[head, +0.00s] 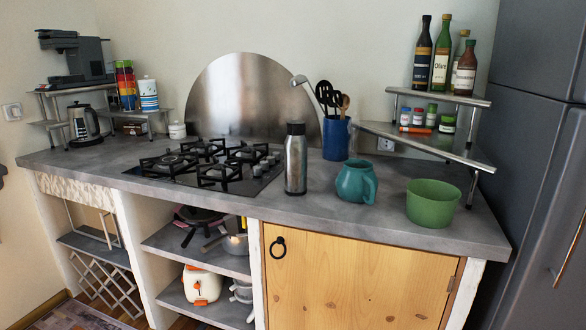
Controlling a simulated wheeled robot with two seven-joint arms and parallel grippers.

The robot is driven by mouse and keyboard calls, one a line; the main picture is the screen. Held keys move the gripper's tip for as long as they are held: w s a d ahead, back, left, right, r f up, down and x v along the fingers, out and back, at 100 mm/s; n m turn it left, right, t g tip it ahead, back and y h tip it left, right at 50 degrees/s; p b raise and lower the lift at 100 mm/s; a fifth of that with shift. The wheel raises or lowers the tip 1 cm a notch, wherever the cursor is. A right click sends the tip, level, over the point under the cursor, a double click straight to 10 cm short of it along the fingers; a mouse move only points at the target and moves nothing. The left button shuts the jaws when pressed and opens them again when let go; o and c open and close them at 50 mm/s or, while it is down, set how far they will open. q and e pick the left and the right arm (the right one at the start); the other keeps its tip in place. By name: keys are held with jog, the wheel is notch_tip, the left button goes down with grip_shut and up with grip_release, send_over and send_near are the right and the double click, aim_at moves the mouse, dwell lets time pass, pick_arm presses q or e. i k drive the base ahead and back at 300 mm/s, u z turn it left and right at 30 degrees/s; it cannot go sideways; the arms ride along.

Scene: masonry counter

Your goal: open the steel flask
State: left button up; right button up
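The steel flask (296,160) stands upright on the grey counter, near its front edge and just right of the gas hob. Its body is brushed steel and its top is a black cap (295,128). The cap sits on the flask. Neither of my grippers shows in the head view. Nothing touches the flask.
A teal jug (355,182) and a green bowl (432,203) stand to the right of the flask. A blue utensil pot (336,138) is behind it. The black hob (208,162) lies to the left. A corner shelf (430,144) overhangs the counter's right back.

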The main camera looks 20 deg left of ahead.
aim_at(295, 148)
jog(key=k, duration=1.05)
jog(key=u, duration=0.75)
jog(key=i, duration=1.05)
jog(key=z, duration=0.4)
jog(key=i, duration=0.95)
jog(key=z, duration=0.75)
